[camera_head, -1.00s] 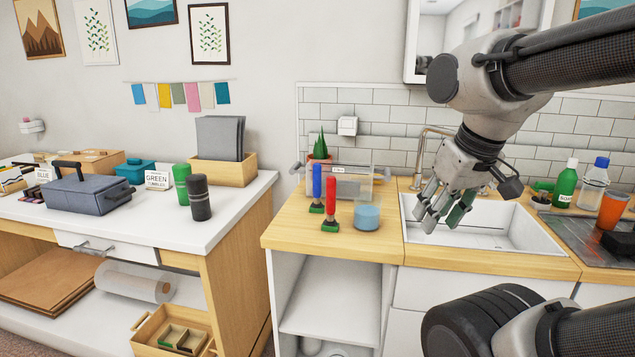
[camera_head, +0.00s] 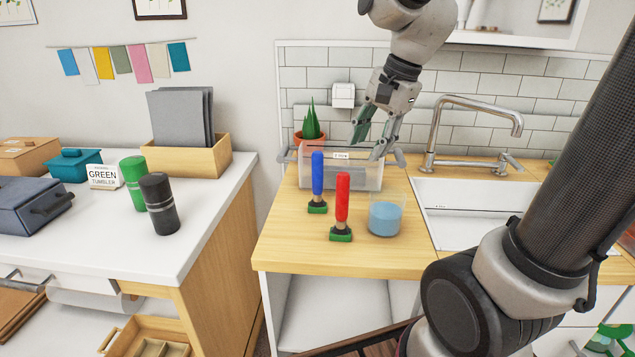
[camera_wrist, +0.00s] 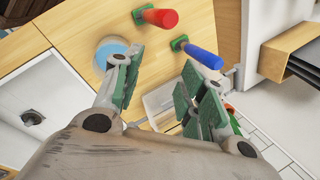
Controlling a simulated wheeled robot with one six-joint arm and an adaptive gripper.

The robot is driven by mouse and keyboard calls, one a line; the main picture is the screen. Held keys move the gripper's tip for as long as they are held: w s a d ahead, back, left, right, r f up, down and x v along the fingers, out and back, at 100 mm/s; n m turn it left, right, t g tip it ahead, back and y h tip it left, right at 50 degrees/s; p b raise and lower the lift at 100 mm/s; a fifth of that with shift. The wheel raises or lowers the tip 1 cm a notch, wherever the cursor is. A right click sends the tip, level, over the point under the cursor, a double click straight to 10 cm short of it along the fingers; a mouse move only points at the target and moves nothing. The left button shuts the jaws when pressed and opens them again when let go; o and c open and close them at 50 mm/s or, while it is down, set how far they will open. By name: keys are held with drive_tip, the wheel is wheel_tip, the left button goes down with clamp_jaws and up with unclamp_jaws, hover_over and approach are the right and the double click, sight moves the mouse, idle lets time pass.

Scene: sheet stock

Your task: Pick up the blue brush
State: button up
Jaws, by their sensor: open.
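The blue brush (camera_head: 317,178) stands upright on the wooden counter, its blue handle up and its dark and green base down. In the wrist view the blue brush (camera_wrist: 203,55) lies ahead of the right fingers. My gripper (camera_head: 372,142) is open and empty. It hangs above the back of the counter, over the clear bin, behind and to the right of the brush. In the wrist view my gripper (camera_wrist: 155,90) shows its green finger pads spread apart, with nothing between them.
A red brush (camera_head: 342,203) stands close to the right of the blue one. A blue-filled cup (camera_head: 385,218) is beside it. Behind are a clear bin (camera_head: 350,177) and a potted plant (camera_head: 311,133). The sink (camera_head: 465,225) and faucet (camera_head: 433,130) are at right.

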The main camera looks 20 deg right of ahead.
sight(318, 183)
drive_tip(key=w+a+f+m+g+y, duration=0.1)
drive_tip(key=w+a+f+m, duration=0.15)
drive_tip(key=w+m, duration=0.25)
drive_tip(key=w+a+f+m+y, duration=0.1)
drive_tip(key=w+a+f+m, duration=0.1)
drive_tip(key=w+a+m, duration=0.3)
drive_tip(key=d+x, duration=0.1)
drive_tip(key=x, duration=0.6)
drive_tip(key=shift+w+f, duration=0.25)
drive_tip(key=shift+f, duration=0.2)
clamp_jaws()
